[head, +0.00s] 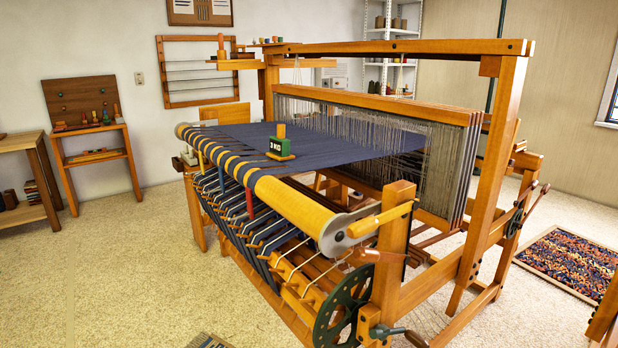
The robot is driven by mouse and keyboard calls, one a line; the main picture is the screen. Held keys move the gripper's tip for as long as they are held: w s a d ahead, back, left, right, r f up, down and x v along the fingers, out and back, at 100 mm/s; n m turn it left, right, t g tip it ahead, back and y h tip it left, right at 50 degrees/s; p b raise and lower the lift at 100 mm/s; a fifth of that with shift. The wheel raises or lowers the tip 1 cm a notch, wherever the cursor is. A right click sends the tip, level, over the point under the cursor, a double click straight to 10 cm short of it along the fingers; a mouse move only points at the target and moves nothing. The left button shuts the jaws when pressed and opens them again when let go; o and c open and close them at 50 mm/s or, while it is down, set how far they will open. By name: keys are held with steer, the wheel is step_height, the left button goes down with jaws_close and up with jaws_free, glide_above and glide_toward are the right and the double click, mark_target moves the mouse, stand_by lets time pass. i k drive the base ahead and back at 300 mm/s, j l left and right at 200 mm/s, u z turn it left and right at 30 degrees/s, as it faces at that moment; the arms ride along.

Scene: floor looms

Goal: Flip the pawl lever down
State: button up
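A wooden floor loom (395,268) stands in the middle of the head view. At its near front corner, a yellow-orange handle (380,219) slants up to the right from a grey metal plate (345,232) on the end of the yellow beam (290,205). Below is a dark green wheel with holes (343,307). Beside the wheel, a small dark lever (388,332) on a teal mount juts out near the bottom edge. I cannot tell for certain which of these is the pawl lever. My gripper is not in view.
Dark blue cloth (330,148) on the loom bears a green 3 KG weight (279,147). A small table (97,157) and a bench (40,175) stand left. A patterned rug (572,262) lies right. The carpet (130,270) at front left is mostly clear.

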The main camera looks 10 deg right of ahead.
mark_target(370, 254)
steer(key=l+z, duration=0.25)
steer(key=z, duration=0.15)
steer(key=l+z, duration=0.25)
steer(key=z, duration=0.2)
steer(key=l+z, duration=0.25)
steer(key=z, duration=0.15)
